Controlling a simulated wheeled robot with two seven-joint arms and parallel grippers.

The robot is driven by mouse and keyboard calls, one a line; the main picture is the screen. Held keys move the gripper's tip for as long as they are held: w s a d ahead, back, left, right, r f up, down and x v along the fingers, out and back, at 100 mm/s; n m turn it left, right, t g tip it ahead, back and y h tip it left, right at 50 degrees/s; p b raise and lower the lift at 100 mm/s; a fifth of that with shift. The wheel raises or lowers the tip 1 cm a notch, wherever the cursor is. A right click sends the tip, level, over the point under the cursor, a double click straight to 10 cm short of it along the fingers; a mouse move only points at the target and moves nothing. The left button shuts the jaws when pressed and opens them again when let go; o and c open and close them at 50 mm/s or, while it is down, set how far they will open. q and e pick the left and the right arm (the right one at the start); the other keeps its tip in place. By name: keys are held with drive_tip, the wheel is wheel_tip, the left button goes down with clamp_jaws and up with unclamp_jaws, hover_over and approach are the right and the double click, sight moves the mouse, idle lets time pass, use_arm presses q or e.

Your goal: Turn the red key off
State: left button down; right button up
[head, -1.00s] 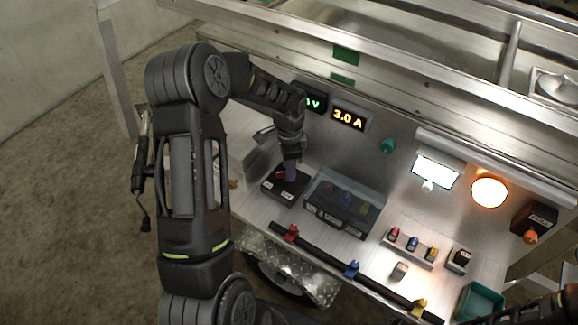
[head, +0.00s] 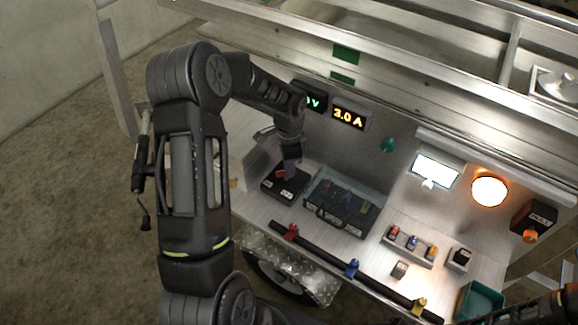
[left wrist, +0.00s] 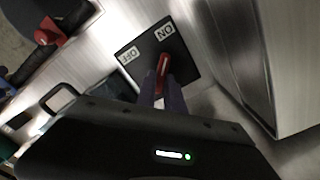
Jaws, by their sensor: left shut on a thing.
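The red key (left wrist: 163,66) stands on a black switch plate (left wrist: 186,62) with a white ON label (left wrist: 165,33) and a white OFF label (left wrist: 128,55). Its far end points roughly toward ON. My left gripper (left wrist: 163,88) is shut on the red key, one purple finger on each side. In the head view the same black plate (head: 272,187) lies on the bench's left part.
A tray with a clear cover (head: 340,205) stands just right of the plate. A black bar with coloured clips (head: 320,252) runs along the front edge. A teal bin (head: 480,303) is at the lower right.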

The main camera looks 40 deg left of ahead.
idle(0.4)
use_arm(q)
drive_tip(key=n+b, duration=0.2)
drive_tip(key=n, duration=0.2)
drive_tip(key=shift+w+a+f+b, duration=0.1)
drive_tip(key=shift+w+b, duration=0.05)
drive_tip(key=shift+b, duration=0.2)
drive_tip(key=n+b, duration=0.1)
drive_tip(key=n, duration=0.1)
drive_tip(key=shift+a+n, duration=0.1)
drive_tip(key=shift+n, duration=0.3)
drive_tip(key=n+b, duration=0.1)
drive_tip(key=n, duration=0.1)
drive_tip(key=shift+a+n, duration=0.15)
drive_tip(key=shift+n, duration=0.15)
drive_tip(key=n, duration=0.4)
drive_tip(key=shift+a+n+b, duration=0.15)
drive_tip(key=shift+n+b, duration=0.15)
drive_tip(key=shift+b, duration=0.1)
drive_tip(key=shift+a+n, duration=0.1)
drive_tip(key=shift+n, duration=1.9)
drive_tip(key=c, duration=1.4)
unclamp_jaws()
drive_tip(key=shift+s, duration=0.2)
drive_tip(key=shift+c, duration=0.2)
